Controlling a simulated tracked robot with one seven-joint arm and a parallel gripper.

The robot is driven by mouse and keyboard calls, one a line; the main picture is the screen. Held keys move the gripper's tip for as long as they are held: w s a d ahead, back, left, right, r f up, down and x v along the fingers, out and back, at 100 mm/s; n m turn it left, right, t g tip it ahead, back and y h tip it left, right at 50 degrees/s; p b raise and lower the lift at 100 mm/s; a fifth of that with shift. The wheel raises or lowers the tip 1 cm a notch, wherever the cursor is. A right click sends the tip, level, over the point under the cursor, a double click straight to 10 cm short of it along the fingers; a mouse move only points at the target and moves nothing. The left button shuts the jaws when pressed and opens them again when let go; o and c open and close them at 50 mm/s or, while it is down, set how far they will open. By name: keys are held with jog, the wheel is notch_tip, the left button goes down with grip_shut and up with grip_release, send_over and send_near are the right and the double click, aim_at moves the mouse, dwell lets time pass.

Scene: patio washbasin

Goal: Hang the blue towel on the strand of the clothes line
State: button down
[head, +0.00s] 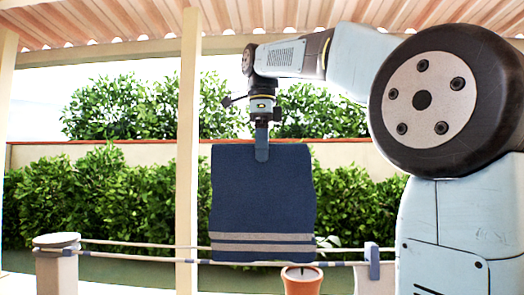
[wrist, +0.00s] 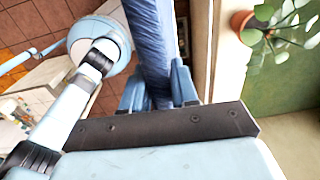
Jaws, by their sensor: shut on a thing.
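The blue towel (head: 262,195) with two pale stripes near its lower hem hangs spread out and upright in the head view. My gripper (head: 261,150) is shut on the middle of its top edge. In the wrist view the towel (wrist: 152,40) runs away from between the gripper's fingers (wrist: 158,88). The clothes line strand (head: 130,258) stretches across at the level of the towel's lower hem. The towel's bottom overlaps the strand in the picture. I cannot tell whether they touch or which is nearer.
The line runs between a left post (head: 57,262) and a right post (head: 372,262). A potted plant (head: 301,280) stands below the line; a pot (wrist: 243,22) also shows in the wrist view. A wooden pillar (head: 188,130) rises left of the towel. A hedge (head: 350,200) is behind.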

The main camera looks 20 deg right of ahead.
jog(key=shift+w+d, duration=0.1)
jog(key=shift+w+d, duration=0.25)
jog(key=shift+w, duration=0.4)
jog(key=shift+w+d, duration=0.25)
jog(key=shift+w, duration=0.45)
jog(key=shift+w+d, duration=0.25)
jog(key=shift+w, duration=0.4)
jog(key=shift+f, duration=14.25)
jog(key=c, duration=0.8)
grip_release()
jog(key=shift+r, duration=4.5)
